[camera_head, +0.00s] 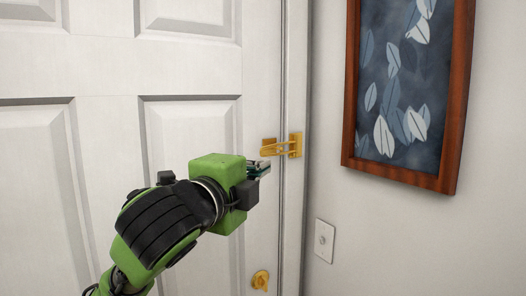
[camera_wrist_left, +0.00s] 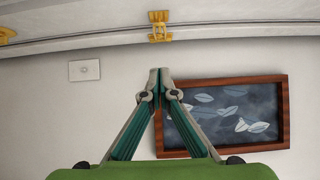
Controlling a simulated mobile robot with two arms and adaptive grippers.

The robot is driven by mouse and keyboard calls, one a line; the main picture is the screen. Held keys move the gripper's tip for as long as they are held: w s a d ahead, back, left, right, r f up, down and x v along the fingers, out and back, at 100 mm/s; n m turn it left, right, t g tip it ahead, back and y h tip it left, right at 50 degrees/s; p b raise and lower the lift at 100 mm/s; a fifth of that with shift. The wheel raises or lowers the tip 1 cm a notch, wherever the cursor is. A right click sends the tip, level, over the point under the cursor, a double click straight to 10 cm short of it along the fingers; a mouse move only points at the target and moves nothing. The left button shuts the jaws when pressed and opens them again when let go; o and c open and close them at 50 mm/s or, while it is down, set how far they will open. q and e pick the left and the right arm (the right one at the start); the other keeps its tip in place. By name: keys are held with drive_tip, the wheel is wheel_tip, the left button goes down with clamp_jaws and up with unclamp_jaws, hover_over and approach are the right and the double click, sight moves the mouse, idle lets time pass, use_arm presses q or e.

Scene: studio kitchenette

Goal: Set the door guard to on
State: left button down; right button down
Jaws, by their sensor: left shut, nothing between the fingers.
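The brass door guard (camera_head: 295,145) is mounted on the door frame, beside a small brass plate on the white door (camera_head: 190,60). Its bar reaches left from the frame, across the gap, in front of the door-side plate. My left gripper (camera_head: 264,164) is shut and empty, with its fingertips close to the free end of the bar. I cannot tell whether they touch. In the left wrist view the guard (camera_wrist_left: 160,26) is at the top centre, and the shut fingertips (camera_wrist_left: 160,78) are below it in the picture, pointing toward it. My right gripper is out of view.
A brass knob or lock (camera_head: 260,280) is low on the door. A light switch (camera_head: 324,241) and a framed leaf picture (camera_head: 448,125) are on the wall right of the frame. The door looks closed. The wall between the frame and the picture is bare.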

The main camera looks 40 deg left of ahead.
sight(263, 156)
use_arm(q)
drive_tip(key=shift+w+a+r+p, duration=0.1)
drive_tip(key=shift+w+a+p, duration=0.85)
drive_tip(key=shift+w+p, duration=0.45)
drive_tip(key=shift+w+a+f+p, duration=0.1)
drive_tip(key=shift+w+a+p, duration=1)
drive_tip(key=shift+w, duration=0.35)
drive_tip(key=shift+w+a+r+p, duration=0.1)
drive_tip(key=shift+w+a+p, duration=0.75)
drive_tip(key=shift+w+p, duration=0.6)
drive_tip(key=shift+w+d, duration=0.1)
drive_tip(key=shift+w, duration=0.05)
